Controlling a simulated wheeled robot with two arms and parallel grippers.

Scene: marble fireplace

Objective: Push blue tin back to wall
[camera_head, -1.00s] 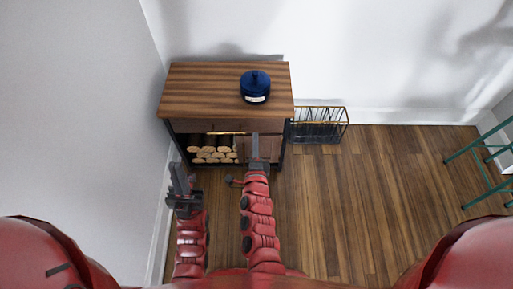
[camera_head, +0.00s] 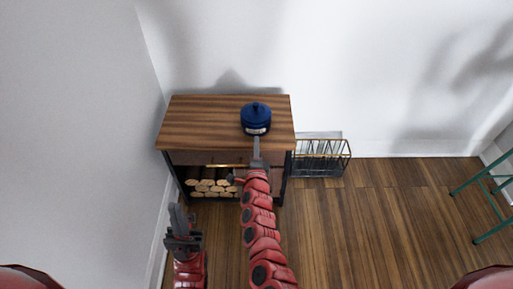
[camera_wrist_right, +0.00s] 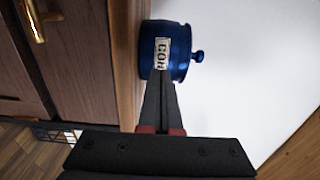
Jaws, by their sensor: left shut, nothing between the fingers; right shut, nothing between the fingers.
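The blue tin (camera_head: 255,115) has a lid with a knob and a white label. It stands upright on the wooden cabinet top (camera_head: 195,118), right of the middle, with some bare top between it and the wall behind. My right gripper (camera_head: 256,140) is shut and empty, its fingertips at the front of the tin. In the right wrist view the fingertips (camera_wrist_right: 162,75) are at the label of the tin (camera_wrist_right: 180,50); I cannot tell for sure whether they touch. My left gripper (camera_head: 177,210) is shut and empty, low in front of the cabinet's left side, away from the tin.
The cabinet holds firewood (camera_head: 208,187) on an open shelf and has a door with a brass handle (camera_wrist_right: 34,20). A black wire rack (camera_head: 320,158) stands right of it. A white wall (camera_head: 340,60) is behind, another at left. A green stool (camera_head: 490,200) stands at far right.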

